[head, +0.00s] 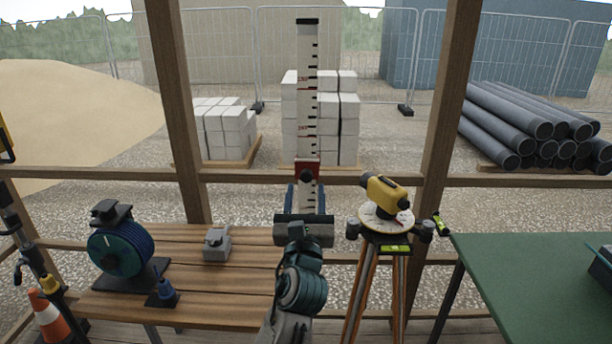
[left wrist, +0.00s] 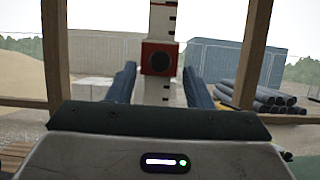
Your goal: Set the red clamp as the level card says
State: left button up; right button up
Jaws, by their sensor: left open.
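The red clamp (head: 307,165) has a dark round knob and sits around a tall white graduated staff (head: 307,70). In the left wrist view the clamp (left wrist: 160,58) is near the picture's middle, with staff showing above and below it. My left gripper (head: 306,192) is open, its blue fingers apart. In the left wrist view the fingers (left wrist: 160,80) stand left and right of the staff, with gaps between them and the clamp. I cannot tell how far the fingertips are from the clamp in depth. I can make out no readable level card. My right gripper is not in view.
A yellow levelling instrument (head: 386,195) stands on a tripod right of my left arm. A wooden bench (head: 190,275) holds a blue reel (head: 122,250) and a grey block-like object (head: 217,244). A green table (head: 530,270) is at right. A wooden rail (head: 370,179) crosses the opening.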

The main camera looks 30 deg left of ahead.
aim_at(306, 179)
pick_arm(q)
jog(key=shift+p+x, duration=0.45)
jog(key=shift+x, duration=1.45)
grip_shut()
